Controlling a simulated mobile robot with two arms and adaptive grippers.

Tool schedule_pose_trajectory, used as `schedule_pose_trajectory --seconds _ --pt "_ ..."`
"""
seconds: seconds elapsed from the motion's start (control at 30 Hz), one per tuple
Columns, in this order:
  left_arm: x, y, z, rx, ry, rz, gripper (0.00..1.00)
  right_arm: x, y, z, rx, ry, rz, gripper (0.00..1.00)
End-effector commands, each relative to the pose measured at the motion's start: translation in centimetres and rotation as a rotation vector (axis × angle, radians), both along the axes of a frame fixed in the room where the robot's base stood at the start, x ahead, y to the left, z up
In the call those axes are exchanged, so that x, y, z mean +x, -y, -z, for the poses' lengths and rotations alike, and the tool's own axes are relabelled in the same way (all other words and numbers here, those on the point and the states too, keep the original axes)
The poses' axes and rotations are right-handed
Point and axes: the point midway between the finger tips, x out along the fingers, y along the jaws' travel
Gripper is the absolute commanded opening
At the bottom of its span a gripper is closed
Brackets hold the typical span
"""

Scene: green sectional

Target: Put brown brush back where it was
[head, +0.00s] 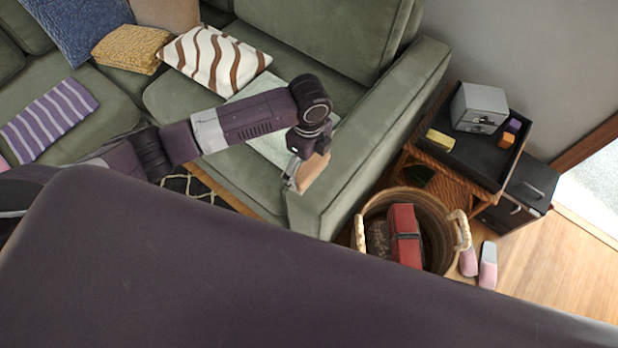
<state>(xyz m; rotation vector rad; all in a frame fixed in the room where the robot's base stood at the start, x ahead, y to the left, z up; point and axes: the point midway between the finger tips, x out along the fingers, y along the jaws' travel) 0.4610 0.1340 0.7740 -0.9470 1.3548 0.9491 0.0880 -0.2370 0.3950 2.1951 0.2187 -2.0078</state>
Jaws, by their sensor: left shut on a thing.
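My left gripper (293,180) is at the front right of the green sofa, by the inner side of its armrest. It is shut on a light brown thing (314,172), which I take to be the brown brush. The gripper and wrist cover part of it, so its full shape is hidden. Whether it touches the sofa cannot be told. My right gripper is not in view.
The green armrest (385,135) stands right of the gripper. A wicker basket (438,225) with a red box (404,236) is on the floor. A side table with a black tray (473,152) holds a grey box (479,106). Pink slippers (488,268) lie nearby.

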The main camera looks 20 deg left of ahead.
Motion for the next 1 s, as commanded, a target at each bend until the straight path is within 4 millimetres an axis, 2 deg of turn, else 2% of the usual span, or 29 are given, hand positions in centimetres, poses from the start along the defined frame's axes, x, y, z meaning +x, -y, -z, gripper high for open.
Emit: schedule_pose_trajectory --seconds 0.1,0.33,0.53,0.97,1.0 --pt "-0.1 0.0 2.5 0.001 -0.002 -0.001 0.71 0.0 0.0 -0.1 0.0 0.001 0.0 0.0" --pt "0.0 0.1 4.7 -0.001 -0.001 0.0 0.71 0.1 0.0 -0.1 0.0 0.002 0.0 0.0" --pt "0.0 0.1 7.5 -0.001 -0.001 -0.002 0.71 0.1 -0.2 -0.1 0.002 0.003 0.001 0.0" --pt "0.0 0.0 8.4 -0.001 0.001 -0.001 0.71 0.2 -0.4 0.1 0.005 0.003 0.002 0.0" --pt "0.0 0.0 8.5 -0.001 0.0 -0.001 0.95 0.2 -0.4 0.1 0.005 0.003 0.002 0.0"
